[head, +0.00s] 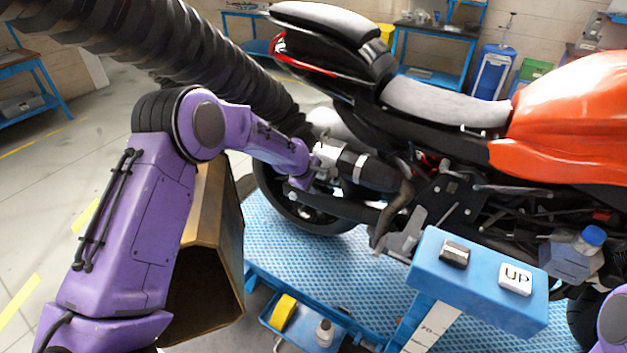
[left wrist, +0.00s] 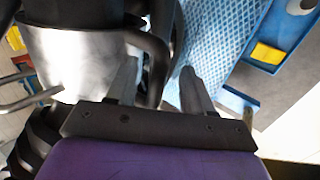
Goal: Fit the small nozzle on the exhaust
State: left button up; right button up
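A silver nozzle (head: 328,155) sits at the rear end of the black exhaust (head: 375,174), in line with it. It appears to meet the exhaust end; I cannot tell how far it goes over. In the left wrist view the nozzle (left wrist: 85,62) is a wide silver cylinder with a dark curved handle (left wrist: 158,55). My left gripper (head: 306,172) is beside the nozzle. In the left wrist view its fingers (left wrist: 157,88) stand apart, with the handle showing between and beyond them and gaps beside it. My right gripper is out of view.
A thick black corrugated hose (head: 190,55) comes down from the upper left to the nozzle. The motorcycle (head: 440,105) stands on a blue lift platform (head: 300,262). A brown box (head: 222,240) and a blue UP control panel (head: 478,284) stand in front. Grey floor is open at left.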

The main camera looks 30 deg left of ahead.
pick_arm(q)
jog(key=shift+a, duration=0.1)
jog(key=d+b+v, duration=0.1)
jog(key=b+v, duration=0.1)
jog(key=v, duration=0.9)
jog(key=s+d+f+m+g+b, duration=0.15)
jog(key=s+f, duration=0.25)
jog(key=f, duration=0.5)
jog(key=s+d+f+m+b, duration=0.25)
jog(key=s+f, duration=0.25)
jog(key=f, duration=0.5)
jog(key=s+d+f+m+g+b, duration=0.1)
jog(key=s+d+f+m, duration=0.2)
jog(key=f, duration=0.6)
jog(key=s+a+f+m+y, duration=0.1)
jog(key=s+a+f+y, duration=0.1)
jog(key=s, duration=1.1)
jog(key=s+a+f+m+g+y+b, duration=0.1)
jog(key=s+f, duration=0.5)
jog(key=s, duration=0.8)
jog(key=a+m+y, duration=0.1)
jog(key=a, duration=0.1)
jog(key=shift+s+a, duration=0.35)
jog(key=shift+a, duration=0.05)
